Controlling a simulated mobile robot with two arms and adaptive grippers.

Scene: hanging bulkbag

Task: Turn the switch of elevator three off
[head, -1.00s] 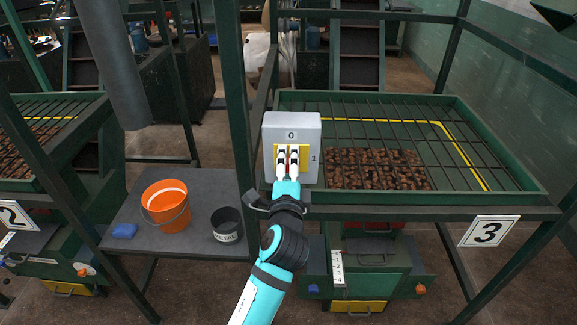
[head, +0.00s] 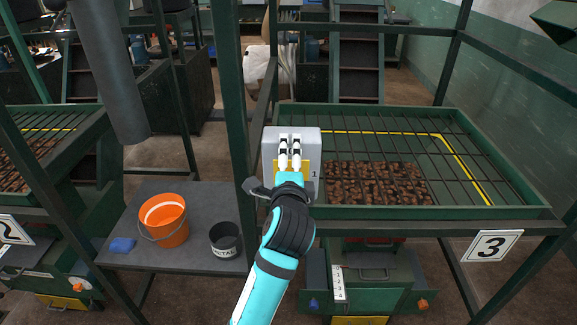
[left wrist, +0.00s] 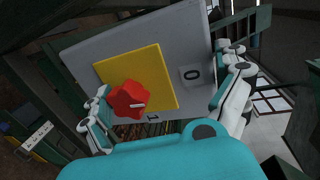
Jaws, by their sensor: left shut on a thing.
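The grey switch box (head: 311,180) of elevator three stands at the left edge of the green tray. It has a yellow plate (head: 312,170) and a "1" on its right side. In the left wrist view the red knob (left wrist: 128,98) sits on the yellow plate (left wrist: 163,75), with the "0" label (left wrist: 191,75) uncovered; its pale mark seems to lie toward the "1" side. My left gripper (head: 289,145) is at the box front, shut on the knob, which it hides in the head view. In the wrist view one finger is beside the knob. My right gripper is out of view.
A "3" sign (head: 490,246) hangs at the front of the green tray (head: 430,212), which holds brown lumps under a grille. An orange bucket (head: 165,222) and a dark metal pot (head: 225,240) stand on a side table left. A green post rises beside the box.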

